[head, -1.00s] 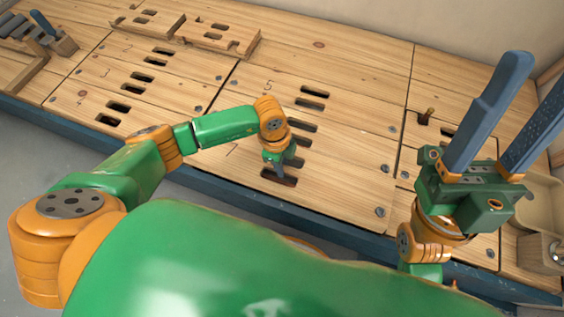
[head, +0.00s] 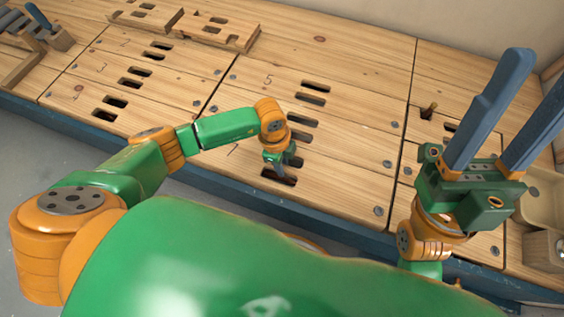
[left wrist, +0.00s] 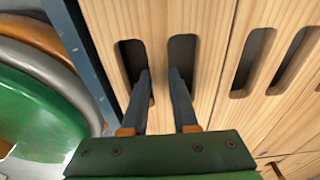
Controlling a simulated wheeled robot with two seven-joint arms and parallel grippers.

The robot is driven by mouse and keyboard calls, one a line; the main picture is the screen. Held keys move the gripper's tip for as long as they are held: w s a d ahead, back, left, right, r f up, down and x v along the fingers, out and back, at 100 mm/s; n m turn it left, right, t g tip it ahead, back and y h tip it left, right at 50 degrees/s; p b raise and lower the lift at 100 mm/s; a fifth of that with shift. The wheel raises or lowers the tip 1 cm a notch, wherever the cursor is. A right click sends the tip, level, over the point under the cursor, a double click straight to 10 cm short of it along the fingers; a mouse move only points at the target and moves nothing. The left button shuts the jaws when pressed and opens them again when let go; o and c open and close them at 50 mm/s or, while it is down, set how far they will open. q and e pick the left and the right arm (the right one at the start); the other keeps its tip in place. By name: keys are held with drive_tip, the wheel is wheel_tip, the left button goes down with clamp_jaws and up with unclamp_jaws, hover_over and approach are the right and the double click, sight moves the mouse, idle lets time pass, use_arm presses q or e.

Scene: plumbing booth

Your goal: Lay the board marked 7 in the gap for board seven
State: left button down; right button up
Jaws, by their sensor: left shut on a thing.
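The board marked 7 (head: 335,193) lies along the front edge of the bench, in line with the boards behind it. Whether the board sits fully flush I cannot tell. My right gripper (head: 536,75) is raised at the right, its fingers wide apart, with nothing between them.
The board marked 5 (head: 350,103) and another slotted board (head: 345,148) lie behind board 7. Boards marked 2, 3 and 4 (head: 65,95) fill the left section. Loose slotted boards (head: 236,40) lie at the back. A wooden tray (head: 543,200) stands at the far right.

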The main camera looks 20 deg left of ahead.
use_arm(q)
drive_tip(key=shift+r+p, duration=0.1)
drive_tip(key=shift+p, duration=0.2)
drive_tip(key=shift+f, duration=0.25)
drive_tip(key=c, duration=0.6)
unclamp_jaws()
